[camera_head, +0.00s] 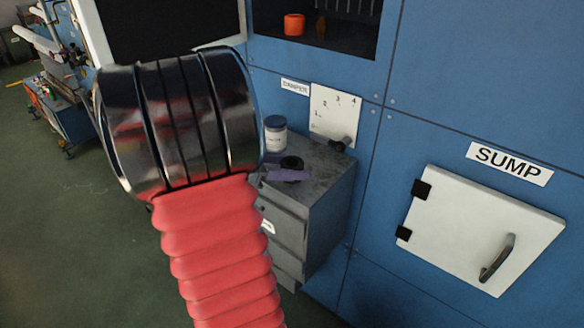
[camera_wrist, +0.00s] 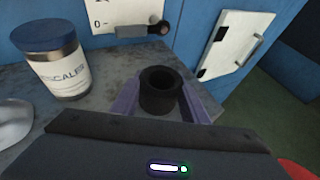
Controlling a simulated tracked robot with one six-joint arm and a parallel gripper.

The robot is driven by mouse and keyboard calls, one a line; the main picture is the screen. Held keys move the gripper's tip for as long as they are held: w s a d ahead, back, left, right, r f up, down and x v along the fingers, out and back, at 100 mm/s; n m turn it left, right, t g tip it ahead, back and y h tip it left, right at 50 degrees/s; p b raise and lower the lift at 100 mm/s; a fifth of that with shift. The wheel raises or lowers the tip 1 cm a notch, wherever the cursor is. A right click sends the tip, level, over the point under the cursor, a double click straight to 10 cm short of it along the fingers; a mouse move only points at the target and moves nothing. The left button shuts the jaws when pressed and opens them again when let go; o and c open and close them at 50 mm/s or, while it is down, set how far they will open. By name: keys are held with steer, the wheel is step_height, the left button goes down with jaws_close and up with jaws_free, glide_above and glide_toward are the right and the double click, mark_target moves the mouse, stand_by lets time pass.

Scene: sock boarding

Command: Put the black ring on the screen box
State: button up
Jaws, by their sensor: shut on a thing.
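The black ring (camera_wrist: 160,90) is a short, thick-walled, open-topped ring, upright between the two purple fingers of my gripper (camera_wrist: 161,104) in the wrist view. The gripper is shut on it. In the head view the ring (camera_head: 291,163) and the purple fingers (camera_head: 287,175) show small over the grey cabinet top. I cannot tell whether the ring touches that top. A white-framed dark screen (camera_head: 170,25) stands at the upper left of the head view, partly cut off; I cannot tell if it is the screen box.
A descaler jar (camera_head: 276,134) with a blue lid stands on the grey cabinet (camera_head: 325,160), left of the ring in the wrist view. Behind is a white dial plate (camera_head: 335,112) with a dark knob. A white SUMP door (camera_head: 480,230) is at right. An orange cup (camera_head: 294,24) sits in an upper recess.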

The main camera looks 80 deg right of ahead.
steer(key=shift+f, duration=0.15)
steer(key=o, duration=1.1)
steer(key=shift+w+a+r, duration=0.1)
steer(key=shift+w+r, duration=0.05)
steer(key=shift+r, duration=0.1)
steer(key=v, duration=1.1)
steer(key=shift+w+a+r, duration=0.1)
steer(key=shift+w+a, duration=0.05)
steer(key=shift+w, duration=0.1)
